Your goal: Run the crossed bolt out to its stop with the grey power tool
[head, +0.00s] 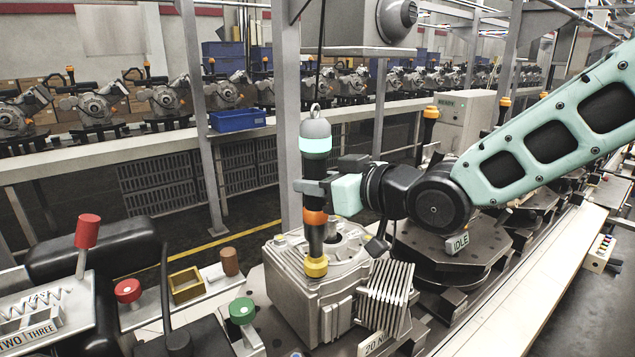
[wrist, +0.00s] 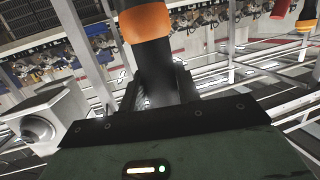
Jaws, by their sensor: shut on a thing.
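The power tool (head: 315,130) hangs upright from a cable in the head view. It has a grey cap, a pale teal ring, a black body, an orange band and a yellow nose. My gripper (head: 316,187) is shut around its black body from the right. The nose sits at the top front of the pale metal housing (head: 305,285); I cannot tell whether it touches a bolt. The crossed bolt cannot be made out and may be hidden under the nose. In the wrist view the tool (wrist: 152,65) stands between my fingers.
A finned block (head: 385,297) is on the housing's right side. A red-knobbed lever (head: 88,232), a green button (head: 242,310) and a small yellow tray (head: 186,285) are at the left. A blue bin (head: 238,120) sits behind.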

